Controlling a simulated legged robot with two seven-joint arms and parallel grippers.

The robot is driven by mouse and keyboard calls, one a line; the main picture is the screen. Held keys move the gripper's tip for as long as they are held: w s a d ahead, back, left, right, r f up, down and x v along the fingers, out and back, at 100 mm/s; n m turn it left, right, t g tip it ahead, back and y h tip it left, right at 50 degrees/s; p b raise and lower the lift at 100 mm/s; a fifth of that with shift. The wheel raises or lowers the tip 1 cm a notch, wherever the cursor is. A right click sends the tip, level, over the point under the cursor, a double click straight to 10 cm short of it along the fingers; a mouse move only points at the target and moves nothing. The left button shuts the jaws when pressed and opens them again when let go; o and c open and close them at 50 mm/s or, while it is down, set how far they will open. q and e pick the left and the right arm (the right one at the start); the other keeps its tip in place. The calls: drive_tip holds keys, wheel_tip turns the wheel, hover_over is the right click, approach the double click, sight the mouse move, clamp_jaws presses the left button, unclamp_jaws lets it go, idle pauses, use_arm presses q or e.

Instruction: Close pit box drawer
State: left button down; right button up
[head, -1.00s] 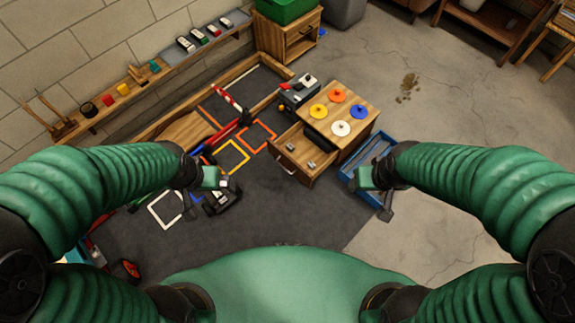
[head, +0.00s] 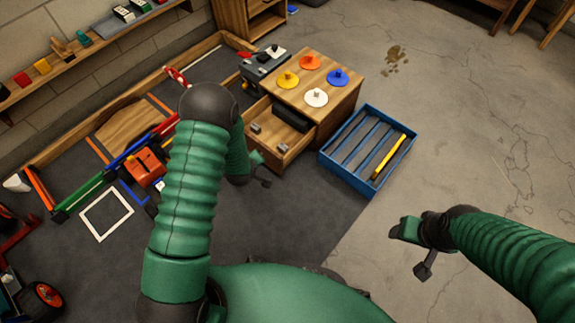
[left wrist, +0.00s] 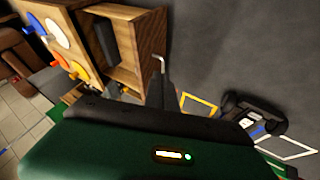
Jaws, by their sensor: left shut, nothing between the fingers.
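The pit box is a wooden cabinet (head: 330,98) with yellow, orange, blue and white knobbed discs on top. Its drawer (head: 298,155) is pulled out towards the lower left and holds a dark block and small grey pieces. My left gripper (head: 262,172) is shut and empty, just in front of the drawer's front; the forearm hides part of that area. In the left wrist view the open drawer (left wrist: 153,40) shows with a bent metal handle (left wrist: 160,64) near my dark finger. Whether they touch I cannot tell. My right gripper (head: 415,250) is over bare floor, its jaw state unclear.
A blue slatted crate (head: 340,172) with a yellow bar stands right of the cabinet. A red car part (head: 145,168) and a white square outline (head: 106,215) lie left.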

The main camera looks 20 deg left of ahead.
use_arm(q)
drive_tip(key=w+f+b, duration=0.8)
drive_tip(key=w, duration=0.1)
drive_tip(key=shift+w, duration=0.3)
use_arm(e)
drive_tip(key=s+x, duration=0.2)
drive_tip(key=x, duration=0.6)
drive_tip(key=shift+d+f, duration=0.2)
drive_tip(key=shift+f, duration=0.35)
use_arm(q)
drive_tip(key=shift+d, duration=0.1)
